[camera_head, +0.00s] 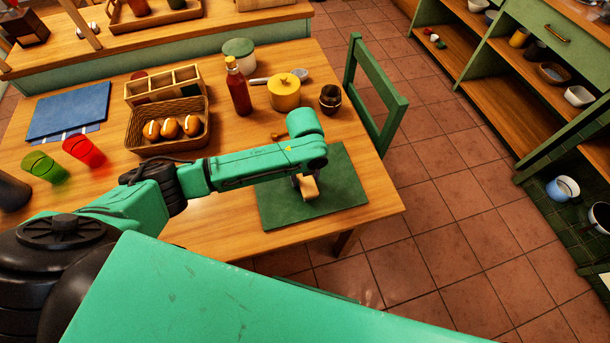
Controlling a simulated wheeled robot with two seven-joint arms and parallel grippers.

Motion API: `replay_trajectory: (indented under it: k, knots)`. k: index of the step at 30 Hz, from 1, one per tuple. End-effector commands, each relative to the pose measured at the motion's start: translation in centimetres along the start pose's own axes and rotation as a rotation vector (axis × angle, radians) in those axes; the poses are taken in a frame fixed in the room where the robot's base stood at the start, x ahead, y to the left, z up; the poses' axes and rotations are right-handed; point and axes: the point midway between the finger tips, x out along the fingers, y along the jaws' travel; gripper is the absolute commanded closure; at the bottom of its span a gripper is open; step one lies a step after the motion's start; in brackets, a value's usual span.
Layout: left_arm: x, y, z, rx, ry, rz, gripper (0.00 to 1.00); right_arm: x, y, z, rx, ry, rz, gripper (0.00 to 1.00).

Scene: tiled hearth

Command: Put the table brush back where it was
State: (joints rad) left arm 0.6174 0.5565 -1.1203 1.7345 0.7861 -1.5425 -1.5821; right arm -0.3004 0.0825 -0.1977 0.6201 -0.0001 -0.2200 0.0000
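A small light wooden block-like piece (308,188), perhaps part of the table brush, shows at the dark green mat (340,187) on the table. My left arm reaches in from the left over the mat. My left gripper (301,184) points down at the wooden piece and is mostly hidden by my wrist. I cannot tell whether its fingers are closed on the piece or apart. A small brown wooden end (278,135) peeks out behind my arm; I cannot tell whether it belongs to the same thing. My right gripper is not in view.
Behind my arm stand a red bottle (238,90), a yellow pot (284,93), a dark jar (330,98) and a wicker basket (140,140). A green chair (376,95) is against the table's right side.

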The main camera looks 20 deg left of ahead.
Motion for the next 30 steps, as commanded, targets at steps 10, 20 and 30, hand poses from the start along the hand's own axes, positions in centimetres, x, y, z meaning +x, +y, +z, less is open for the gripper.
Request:
replay_trajectory:
  k: [10,20,30]
  knots:
    - [-0.1,0.0,0.0,0.0,0.001,0.0,0.14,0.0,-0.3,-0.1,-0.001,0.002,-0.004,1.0]
    - [-6.5,-0.1,0.1,0.001,-0.003,-0.004,0.14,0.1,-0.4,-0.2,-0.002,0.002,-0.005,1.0]
    - [-12.3,0.0,0.0,0.0,0.001,0.0,0.14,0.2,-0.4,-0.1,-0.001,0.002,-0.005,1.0]
